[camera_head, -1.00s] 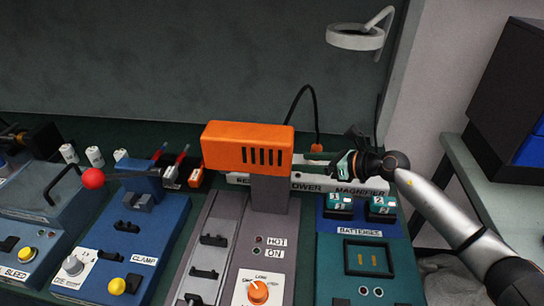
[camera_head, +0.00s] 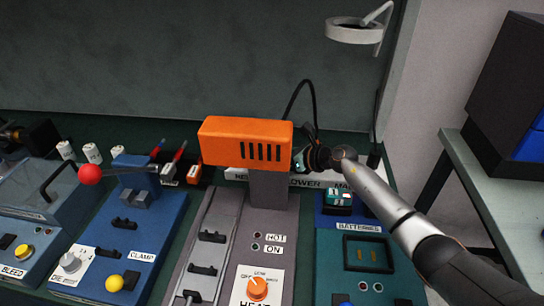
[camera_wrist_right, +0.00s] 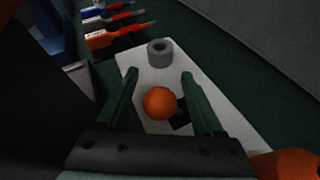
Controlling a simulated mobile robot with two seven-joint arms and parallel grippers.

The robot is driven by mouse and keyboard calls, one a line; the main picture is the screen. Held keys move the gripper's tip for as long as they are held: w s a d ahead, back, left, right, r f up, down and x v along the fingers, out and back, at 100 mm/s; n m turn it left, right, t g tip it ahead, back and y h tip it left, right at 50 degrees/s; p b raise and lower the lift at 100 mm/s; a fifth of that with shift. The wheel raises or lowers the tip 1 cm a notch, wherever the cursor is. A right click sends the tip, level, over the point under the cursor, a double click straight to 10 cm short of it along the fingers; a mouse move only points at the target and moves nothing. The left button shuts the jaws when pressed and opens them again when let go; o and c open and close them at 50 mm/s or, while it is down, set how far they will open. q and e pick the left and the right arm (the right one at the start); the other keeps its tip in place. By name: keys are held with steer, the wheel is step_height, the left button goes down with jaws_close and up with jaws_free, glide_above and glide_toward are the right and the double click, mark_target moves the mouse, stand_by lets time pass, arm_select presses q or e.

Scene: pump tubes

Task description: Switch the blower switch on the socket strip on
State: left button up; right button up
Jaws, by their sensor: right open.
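The white socket strip (camera_head: 236,174) lies behind the orange blower (camera_head: 245,141) in the head view. Its label reads partly "LOWER MA", with the rest covered. In the right wrist view the strip (camera_wrist_right: 150,76) carries a grey cylinder (camera_wrist_right: 160,53), a round orange piece (camera_wrist_right: 160,103) and a dark square (camera_wrist_right: 181,113). I cannot tell for sure which is the blower switch. My right gripper (camera_wrist_right: 160,74) is open above the strip, with the orange piece between its fingers and nothing visibly gripped. In the head view the blower partly hides this gripper. My left gripper is not in view.
A black cable (camera_head: 301,90) rises behind the blower. Pens (camera_wrist_right: 115,34) lie beyond the strip in the wrist view. A rounded orange part (camera_wrist_right: 288,165) is at its lower right. The blue clamp box (camera_head: 150,235) and battery box (camera_head: 370,260) stand in front.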

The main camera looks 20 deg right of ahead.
steer(key=shift+c, duration=0.2)
jaws_close()
stand_by(1.1)
